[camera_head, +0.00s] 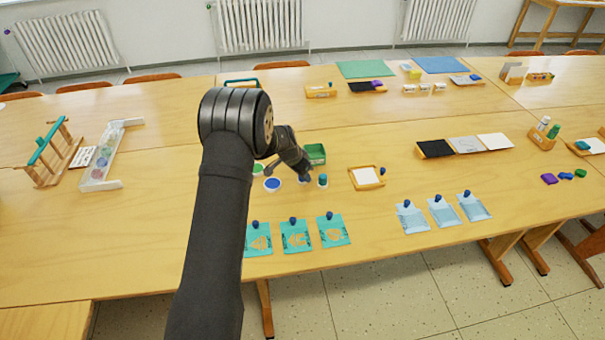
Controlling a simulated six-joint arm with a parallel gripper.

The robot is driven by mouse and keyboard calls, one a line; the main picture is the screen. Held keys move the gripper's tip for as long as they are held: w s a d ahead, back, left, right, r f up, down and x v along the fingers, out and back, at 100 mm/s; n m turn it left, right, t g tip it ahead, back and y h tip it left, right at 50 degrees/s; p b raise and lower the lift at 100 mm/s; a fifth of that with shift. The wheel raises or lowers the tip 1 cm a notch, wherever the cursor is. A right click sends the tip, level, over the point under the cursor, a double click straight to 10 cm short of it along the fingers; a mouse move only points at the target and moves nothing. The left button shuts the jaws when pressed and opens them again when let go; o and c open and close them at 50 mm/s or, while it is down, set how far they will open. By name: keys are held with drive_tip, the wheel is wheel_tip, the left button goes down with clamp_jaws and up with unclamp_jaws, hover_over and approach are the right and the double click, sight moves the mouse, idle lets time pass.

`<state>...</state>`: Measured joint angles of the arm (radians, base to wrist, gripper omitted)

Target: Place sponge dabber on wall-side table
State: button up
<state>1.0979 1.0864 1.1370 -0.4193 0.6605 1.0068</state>
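Small dabber-like pieces with dark blue knobs show in the head view. One teal and dark piece (322,181) stands on the near table (150,215), just right of my gripper (303,177). Others lie at the tops of the teal stencil sheets (296,236) and pale blue sheets (412,219). I cannot tell which is the sponge dabber. My gripper points down, low over the near table; its fingers are small and dark, so their opening and any held thing cannot be made out. The wall-side table (190,92) runs behind, towards the radiators.
A green box (315,153), a blue paint dish (272,184) and a framed white pad (367,176) surround my gripper. A wooden rack (50,155) stands at left. The wall-side table holds green paper (365,69) and trays; its left part is clear.

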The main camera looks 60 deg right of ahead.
drive_tip(key=o, duration=0.9)
drive_tip(key=shift+f, duration=0.1)
drive_tip(key=shift+o, duration=0.2)
drive_tip(key=v, duration=1.2)
drive_tip(key=x, duration=1.1)
drive_tip(key=shift+s+d+f, duration=0.1)
drive_tip(key=shift+d+f, duration=0.05)
drive_tip(key=shift+f, duration=0.1)
drive_tip(key=shift+d, duration=0.1)
drive_tip(key=shift+r, duration=1)
